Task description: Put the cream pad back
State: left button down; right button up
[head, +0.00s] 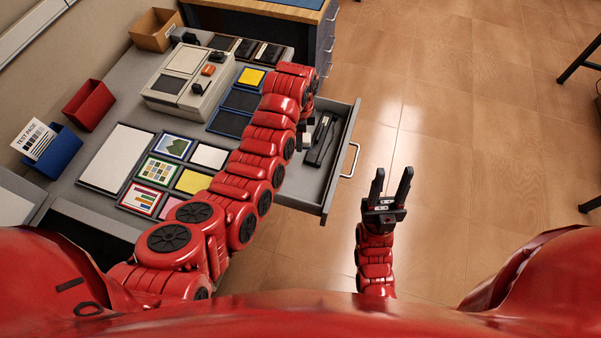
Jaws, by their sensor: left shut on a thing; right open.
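My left gripper (304,137) is at the open drawer (308,187), its fingers mostly hidden by my arm. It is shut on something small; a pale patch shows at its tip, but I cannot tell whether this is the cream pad. Three blue-framed holders stand in a row on the bench. The back one holds a yellow pad (251,78); the middle holder (243,100) and front holder (228,123) look dark and empty. Pale-yellow (193,181) and white (209,156) cards lie in frames nearby. My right gripper (384,190) is open and empty above the floor.
Dark tools (320,142) lie in the drawer, which juts out over the floor. A red bin (89,104), a blue bin (55,152) and a cardboard box (155,29) line the wall.

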pick_arm(q)
notch_tip(320, 180, down, 4)
jog(key=s+m, duration=0.3)
jog(key=p, duration=0.2)
send_over(300, 174)
jog(key=shift+f, duration=3.65)
jog(key=shift+w+f+b, duration=0.1)
jog(key=shift+f+b, duration=0.75)
jog(key=shift+f, duration=0.45)
jog(key=shift+f+b, duration=0.25)
jog(key=shift+b, duration=0.05)
jog(key=c, duration=0.5)
grip_release()
jog(key=shift+c, duration=0.2)
jog(key=shift+r, duration=0.1)
jog(key=shift+r, duration=0.1)
